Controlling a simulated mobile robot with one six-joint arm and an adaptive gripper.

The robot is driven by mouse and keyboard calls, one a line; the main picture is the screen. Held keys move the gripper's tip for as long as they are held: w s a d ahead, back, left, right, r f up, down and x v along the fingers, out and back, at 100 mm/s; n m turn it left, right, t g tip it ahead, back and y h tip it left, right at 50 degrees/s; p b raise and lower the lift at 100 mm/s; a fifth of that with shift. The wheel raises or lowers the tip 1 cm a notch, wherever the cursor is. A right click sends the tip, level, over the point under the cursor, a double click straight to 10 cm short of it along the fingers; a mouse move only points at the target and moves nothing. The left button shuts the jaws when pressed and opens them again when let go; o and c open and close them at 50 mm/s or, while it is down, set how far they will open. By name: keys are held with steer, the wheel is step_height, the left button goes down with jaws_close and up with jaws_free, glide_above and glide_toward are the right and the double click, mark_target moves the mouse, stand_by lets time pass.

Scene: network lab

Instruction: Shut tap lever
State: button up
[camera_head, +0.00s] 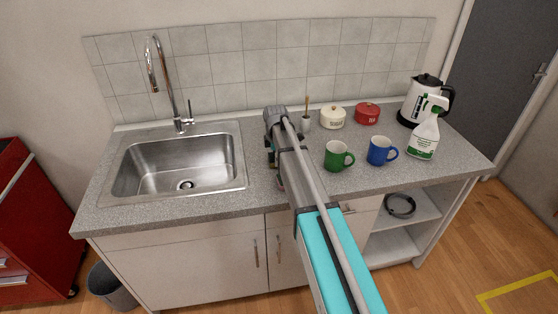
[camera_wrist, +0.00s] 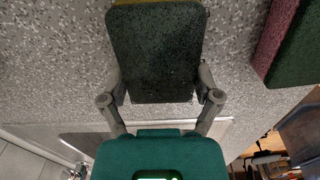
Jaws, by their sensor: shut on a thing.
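The chrome tap (camera_head: 165,80) stands behind the steel sink (camera_head: 180,165), at the left of the counter. Its short lever (camera_head: 190,106) sticks up at the right of the tap's base. I see no stream of water under the spout. In the wrist view, a shiny metal part, perhaps of the tap, shows at the bottom left corner. My gripper (camera_wrist: 160,98) is to the right of the sink, low over the counter and mostly hidden behind my arm in the head view. It is shut on a dark green sponge (camera_wrist: 156,55) with a yellow edge.
A pink and green sponge (camera_wrist: 290,45) lies beside my gripper. Green (camera_head: 335,156) and blue (camera_head: 378,151) mugs, white (camera_head: 333,118) and red (camera_head: 367,114) pots, a kettle (camera_head: 422,100) and a spray bottle (camera_head: 425,135) stand to the right. The counter's front left is clear.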

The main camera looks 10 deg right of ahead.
steer(key=shift+r, duration=0.15)
step_height(320, 180, up, 3)
steer(key=p, duration=0.3)
steer(key=s+r+p, duration=0.9)
steer(key=s+p, duration=0.1)
steer(key=s, duration=0.4)
steer(key=shift+r, duration=0.35)
stand_by(0.4)
steer(key=shift+f+b, duration=1.85)
